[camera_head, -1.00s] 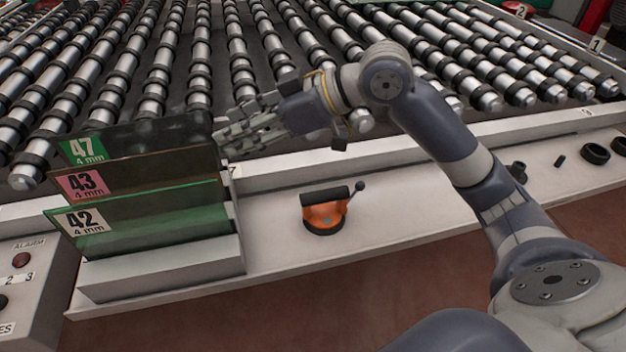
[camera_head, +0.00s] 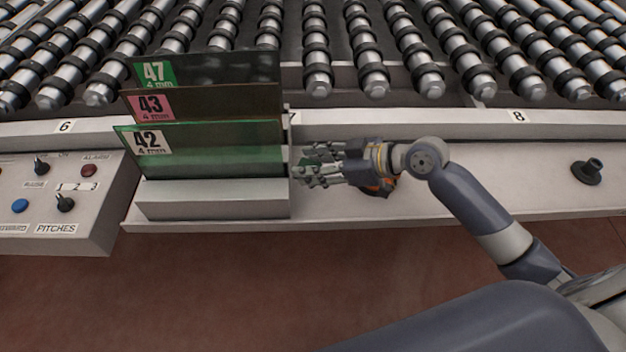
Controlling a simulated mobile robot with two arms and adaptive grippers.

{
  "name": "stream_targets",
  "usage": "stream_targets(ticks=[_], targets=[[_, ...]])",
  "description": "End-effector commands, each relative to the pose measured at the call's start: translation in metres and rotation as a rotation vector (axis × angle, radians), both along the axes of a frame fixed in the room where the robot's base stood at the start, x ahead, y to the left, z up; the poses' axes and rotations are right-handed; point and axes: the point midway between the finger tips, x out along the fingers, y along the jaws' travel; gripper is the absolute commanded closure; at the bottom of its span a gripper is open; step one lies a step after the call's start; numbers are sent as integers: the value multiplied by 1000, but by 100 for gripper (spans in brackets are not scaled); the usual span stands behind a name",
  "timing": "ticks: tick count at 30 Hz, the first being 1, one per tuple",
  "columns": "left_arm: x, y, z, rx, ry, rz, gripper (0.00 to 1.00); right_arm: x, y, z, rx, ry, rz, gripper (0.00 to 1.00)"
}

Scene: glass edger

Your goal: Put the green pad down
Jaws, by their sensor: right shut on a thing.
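My right gripper (camera_head: 314,170) is shut on the green pad (camera_head: 311,161), of which only a small green patch shows between the fingers. The fingers point left, just right of the glass rack (camera_head: 212,199) and near the right edge of the front green glass sheet (camera_head: 215,150). They are over the pale ledge (camera_head: 440,205); I cannot tell whether the pad touches it. My left gripper is not in view.
An orange suction lifter (camera_head: 377,188) is partly hidden behind my right wrist. Sheets 43 and 47 stand behind sheet 42. A control panel (camera_head: 50,215) is at left. A dark cup-shaped part (camera_head: 587,171) stands at right. The ledge between is clear.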

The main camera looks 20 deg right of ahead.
Motion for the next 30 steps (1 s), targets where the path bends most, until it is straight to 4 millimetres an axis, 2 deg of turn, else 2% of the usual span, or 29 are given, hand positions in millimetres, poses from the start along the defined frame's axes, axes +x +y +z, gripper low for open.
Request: stream_targets(ticks=[13, 27, 28, 30], targets=[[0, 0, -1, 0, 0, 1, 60, 0, 0, -53, 3, 2, -1, 69], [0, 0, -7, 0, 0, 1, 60, 0, 0, -63, -1, -1, 0, 69], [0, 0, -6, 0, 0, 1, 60, 0, 0, -62, -1, -1, 0, 55], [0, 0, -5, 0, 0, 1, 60, 0, 0, -61, -1, 0, 1, 51]])
